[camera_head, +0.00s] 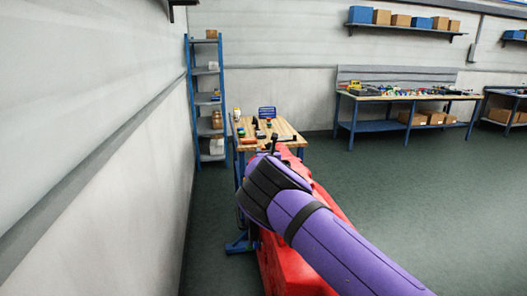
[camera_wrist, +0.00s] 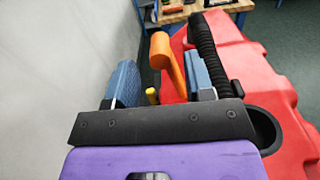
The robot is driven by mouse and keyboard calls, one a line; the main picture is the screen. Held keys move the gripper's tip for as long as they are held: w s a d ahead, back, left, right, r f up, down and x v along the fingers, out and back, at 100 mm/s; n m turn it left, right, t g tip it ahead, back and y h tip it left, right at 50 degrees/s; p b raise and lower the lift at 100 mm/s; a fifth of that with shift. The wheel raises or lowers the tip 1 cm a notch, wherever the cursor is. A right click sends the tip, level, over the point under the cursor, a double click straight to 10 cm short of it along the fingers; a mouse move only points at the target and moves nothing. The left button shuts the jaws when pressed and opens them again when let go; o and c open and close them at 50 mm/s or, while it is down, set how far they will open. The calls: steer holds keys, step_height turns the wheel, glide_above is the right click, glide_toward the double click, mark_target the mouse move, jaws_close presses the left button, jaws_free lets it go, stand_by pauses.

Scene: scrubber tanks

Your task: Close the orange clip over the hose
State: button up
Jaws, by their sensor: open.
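The orange clip (camera_wrist: 164,52) shows in the wrist view as a raised lever with a thick rounded top. It stands left of the black ribbed hose (camera_wrist: 206,50) and does not lie across it. My gripper (camera_wrist: 158,72) is open, its two blue finger pads on either side of the clip's lever in the picture. The right pad appears between the lever and the hose, close to the lever. I cannot tell whether it touches. The clip's lower end is hidden. In the head view my purple arm hides the gripper and clip.
The red scrubber tank (camera_wrist: 262,68) lies under and right of the gripper; it also shows in the head view (camera_head: 288,268). A small yellow part (camera_wrist: 152,95) sits between the pads. A white wall (camera_head: 95,170) rises close on the left. A wooden workbench (camera_head: 285,130) stands beyond.

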steer(key=shift+x, duration=1.5)
